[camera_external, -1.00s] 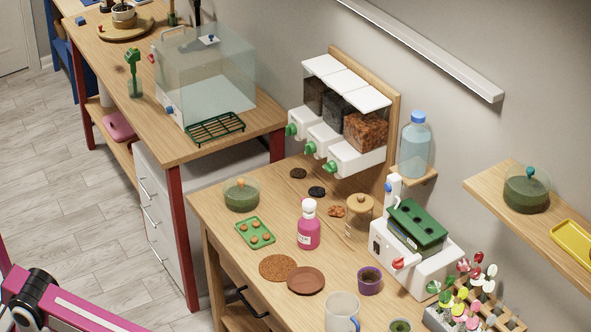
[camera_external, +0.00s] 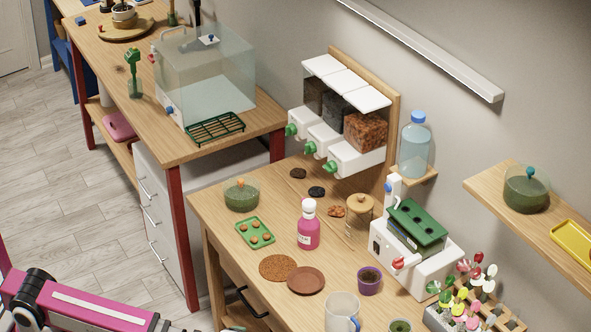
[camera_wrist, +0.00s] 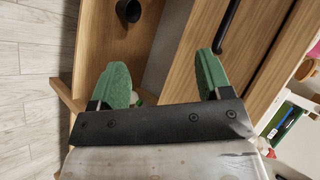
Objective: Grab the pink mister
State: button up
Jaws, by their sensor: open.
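The pink mister (camera_external: 308,228), a small bottle with a white top and a pale label, stands upright on the wooden table (camera_external: 215,212), between the green tray and the glass jar with a wooden lid. My gripper (camera_wrist: 160,82) shows in the wrist view with its two green fingers wide apart and nothing between them. It faces the table's wooden front and open lower shelf. I cannot make out the mister in the wrist view. In the external view my pink arm is at the lower left, and the gripper is mostly cut off at the bottom edge.
A green tray (camera_external: 256,233), a cork mat (camera_external: 278,267), a terracotta saucer (camera_external: 306,280), a purple pot (camera_external: 369,281) and a clear jug (camera_external: 341,312) stand around the mister. A black drawer handle (camera_wrist: 226,27) juts from the table front.

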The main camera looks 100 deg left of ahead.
jog(key=a+r+n+y, duration=0.1)
jog(key=a+r+y, duration=0.4)
jog(key=r, duration=0.7)
notch_tip(320, 180, up, 19)
jog(key=n+g+y, duration=0.3)
jog(key=n, duration=1.5)
send_over(308, 216)
jog(key=d, duration=0.1)
jog(key=shift+w+d+f, duration=0.1)
jog(key=shift+f, duration=1.6)
notch_tip(308, 216, down, 4)
jog(key=shift+r, duration=0.15)
jog(key=shift+a, duration=1.5)
grip_shut()
jog(key=shift+r, duration=0.1)
